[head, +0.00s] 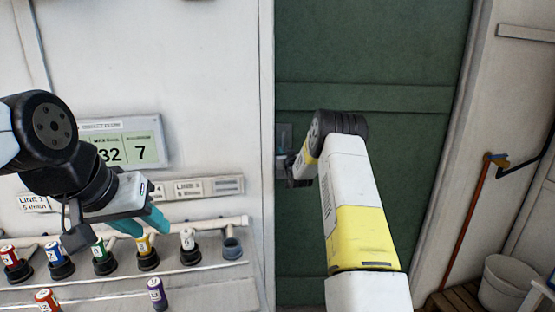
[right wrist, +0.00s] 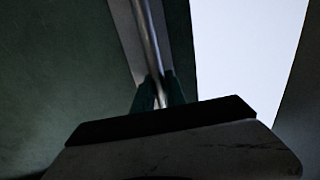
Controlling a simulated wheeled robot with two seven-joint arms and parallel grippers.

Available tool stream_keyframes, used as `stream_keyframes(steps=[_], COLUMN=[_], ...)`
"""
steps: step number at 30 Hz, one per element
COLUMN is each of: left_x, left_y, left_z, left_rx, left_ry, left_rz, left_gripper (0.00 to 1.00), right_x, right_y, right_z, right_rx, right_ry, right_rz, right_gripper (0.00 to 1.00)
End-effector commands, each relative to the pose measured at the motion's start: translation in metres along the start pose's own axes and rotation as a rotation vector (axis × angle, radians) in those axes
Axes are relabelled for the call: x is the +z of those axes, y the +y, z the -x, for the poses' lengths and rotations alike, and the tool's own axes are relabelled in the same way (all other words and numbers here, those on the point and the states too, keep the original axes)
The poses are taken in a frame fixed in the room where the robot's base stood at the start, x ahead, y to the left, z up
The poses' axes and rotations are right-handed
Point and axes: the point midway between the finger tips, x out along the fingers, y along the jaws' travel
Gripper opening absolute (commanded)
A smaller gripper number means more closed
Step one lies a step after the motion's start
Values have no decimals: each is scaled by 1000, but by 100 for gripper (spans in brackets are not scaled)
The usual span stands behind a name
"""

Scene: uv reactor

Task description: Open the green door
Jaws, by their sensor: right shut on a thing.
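The green door (head: 375,55) fills the middle of the head view. Its metal bar handle shows in the right wrist view (right wrist: 148,35). My right gripper is at the door's left edge in the head view, mostly hidden by my wrist. In the right wrist view my right gripper (right wrist: 160,92) has its dark teal fingers shut on the handle, one on each side. My left gripper (head: 138,222) hangs over the panel at the left, with teal fingers pointing down right. It holds nothing visible, and I cannot tell how far its jaws are apart.
A rack (head: 200,262) of several colour-capped vials lies below my left gripper. A display (head: 125,142) reading 32 and 7 is on the wall behind it. A white bucket (head: 503,285) and a red-brown pole (head: 468,225) stand right of the door.

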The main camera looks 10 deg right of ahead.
Motion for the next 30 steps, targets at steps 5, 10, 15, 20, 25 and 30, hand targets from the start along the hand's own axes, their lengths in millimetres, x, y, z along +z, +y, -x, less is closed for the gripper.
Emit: stream_keyframes(steps=[5,10,15,20,25,30], left_x=[0,0,0,0,0,0], left_y=[0,0,0,0,0,0], left_z=[0,0,0,0,0,0], left_rx=[0,0,0,0,0,0], left_ry=[0,0,0,0,0,0], left_rz=[0,0,0,0,0,0], left_gripper=[36,36,36,36,36,36], right_x=[2,2,2,1,1,0], right_y=[12,11,11,10,8,6], right_z=[-30,-43,-44,-44,-44,-44], right_rx=[56,72,74,73,70,67], right_ry=[-4,-4,-5,-5,-4,-3], right_rz=[1,-6,-9,-9,-10,-10], right_gripper=[0,0,0,0,38,38])
